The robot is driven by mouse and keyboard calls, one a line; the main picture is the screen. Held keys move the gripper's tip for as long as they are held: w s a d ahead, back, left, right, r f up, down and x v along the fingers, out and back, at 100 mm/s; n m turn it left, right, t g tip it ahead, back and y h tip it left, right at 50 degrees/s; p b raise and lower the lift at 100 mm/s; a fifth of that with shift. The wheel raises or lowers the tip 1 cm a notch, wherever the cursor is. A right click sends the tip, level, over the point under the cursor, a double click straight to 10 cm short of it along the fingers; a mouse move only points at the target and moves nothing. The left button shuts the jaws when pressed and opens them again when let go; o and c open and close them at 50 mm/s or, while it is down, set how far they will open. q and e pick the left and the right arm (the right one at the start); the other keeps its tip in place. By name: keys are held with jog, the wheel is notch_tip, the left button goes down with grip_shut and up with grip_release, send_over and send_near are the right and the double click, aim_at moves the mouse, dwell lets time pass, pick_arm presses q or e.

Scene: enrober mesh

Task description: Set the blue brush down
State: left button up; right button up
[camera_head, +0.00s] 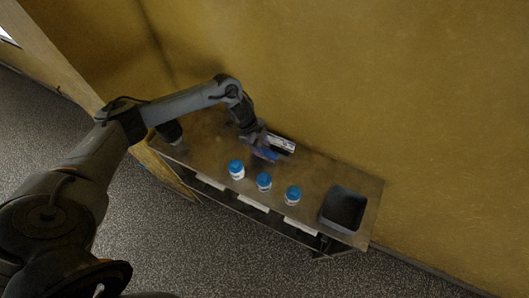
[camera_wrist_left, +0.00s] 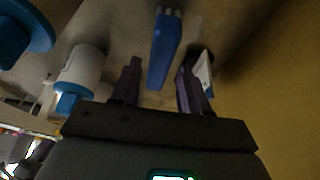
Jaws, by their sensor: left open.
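The blue brush (camera_head: 267,154) is on or just above the table near its back middle, partly hidden by my left gripper (camera_head: 258,146). In the left wrist view the blue brush (camera_wrist_left: 163,52) shows as a blue bar with pale tips at its far end. It lies between the open fingers of my left gripper (camera_wrist_left: 158,78), with a gap visible on each side. I cannot tell exactly whether the brush rests flat on the table. My right gripper is not in view.
A dark tray (camera_head: 325,218) sits at the table's right end, a dark cylinder (camera_head: 171,131) at the left. A yellow wall is behind.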

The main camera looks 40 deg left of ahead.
aim_at(263, 150)
pick_arm(q)
jog(key=x, duration=0.4)
jog(key=shift+f, duration=0.25)
dwell(0.5)
grip_shut()
jog(key=shift+r, duration=0.1)
